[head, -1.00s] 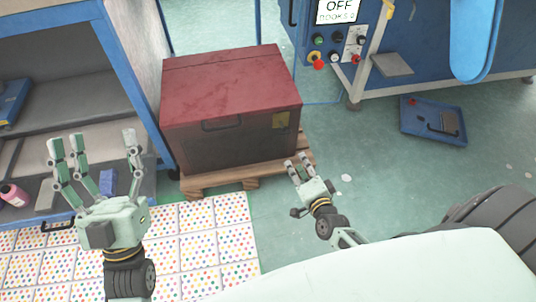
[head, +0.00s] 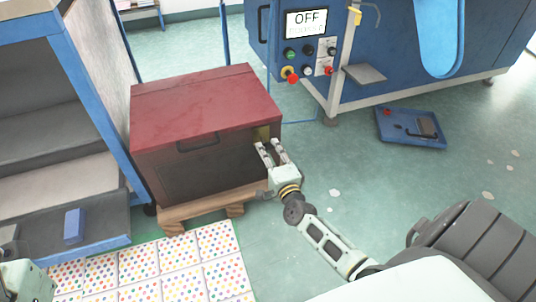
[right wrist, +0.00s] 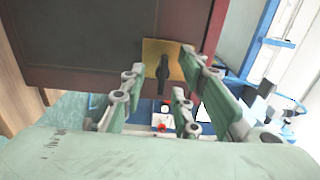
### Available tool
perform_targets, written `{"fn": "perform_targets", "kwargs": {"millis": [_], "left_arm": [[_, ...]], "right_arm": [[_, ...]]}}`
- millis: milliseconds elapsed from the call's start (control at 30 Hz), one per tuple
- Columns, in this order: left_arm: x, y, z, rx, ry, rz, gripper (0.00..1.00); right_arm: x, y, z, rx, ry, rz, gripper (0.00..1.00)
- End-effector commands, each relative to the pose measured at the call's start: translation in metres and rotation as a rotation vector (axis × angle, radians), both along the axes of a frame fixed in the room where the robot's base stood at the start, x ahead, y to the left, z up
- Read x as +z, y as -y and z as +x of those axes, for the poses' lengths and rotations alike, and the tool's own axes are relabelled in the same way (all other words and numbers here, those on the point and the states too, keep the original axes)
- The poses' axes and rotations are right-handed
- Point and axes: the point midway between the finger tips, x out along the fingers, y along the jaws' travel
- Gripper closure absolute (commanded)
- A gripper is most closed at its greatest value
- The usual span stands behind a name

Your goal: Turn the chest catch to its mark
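The chest (head: 205,100) has a red lid and a dark front with a handle. Its catch (right wrist: 163,75) is a dark upright lever on a yellow plate (right wrist: 150,48) in the right wrist view. In the head view the plate (head: 262,133) is partly hidden behind my right fingers. My right gripper (head: 268,144) is open, its fingertips at the chest's front right corner. In the right wrist view the gripper (right wrist: 163,75) has fingers on both sides of the catch; contact cannot be told. No separate mark can be made out. My left gripper shows only partly at the lower left corner.
The chest stands on a wooden pallet (head: 213,205). A blue shelf unit (head: 95,60) is close on its left. A blue machine (head: 400,70) with an OFF screen stands behind right. A blue tray (head: 385,130) lies on the floor. Green floor is free right of the chest.

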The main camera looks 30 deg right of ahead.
Motion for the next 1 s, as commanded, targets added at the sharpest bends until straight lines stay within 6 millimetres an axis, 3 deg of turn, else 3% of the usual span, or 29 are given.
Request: {"fn": "perform_targets", "kwargs": {"millis": [333,667,1000], "left_arm": [[0.0011,0.0004,0.0005,0.001,0.004,0.001,0.3],[0.0011,0.0004,0.0004,0.0,0.004,0.001,0.3],[0.0018,0.0004,0.0003,0.0,0.004,0.001,0.3]], "right_arm": [[-0.0001,0.0013,0.0053,0.0,-0.001,-0.001,0.71],[-0.0001,0.0011,0.0052,0.0,-0.001,-0.001,1.0],[-0.0001,0.0011,0.0051,0.0,-0.004,-0.006,1.0]]}}
